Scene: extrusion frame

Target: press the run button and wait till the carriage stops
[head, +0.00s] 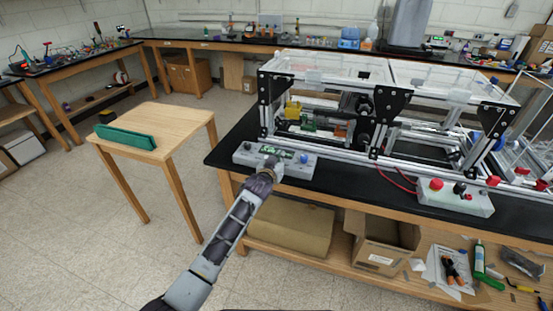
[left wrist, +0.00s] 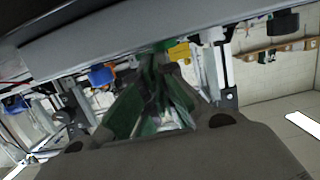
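A light grey control box (head: 300,170) with a small green display (head: 272,152) and a blue knob (head: 303,157) sits at the black bench's front left edge. My left gripper (head: 270,163) is at this box, just below the display, and covers part of its face. In the left wrist view its fingers (left wrist: 152,65) come together at the tips, with nothing seen between them. I cannot tell whether the tips touch a button. A yellow block (head: 292,109) shows inside the extrusion frame (head: 376,133); I cannot tell whether it is the carriage. My right gripper is not in view.
A second box (head: 455,201) with a red mushroom button (head: 437,184) stands farther right on the bench. Cardboard boxes (head: 381,254) lie on the shelf below. Floor at left is clear.

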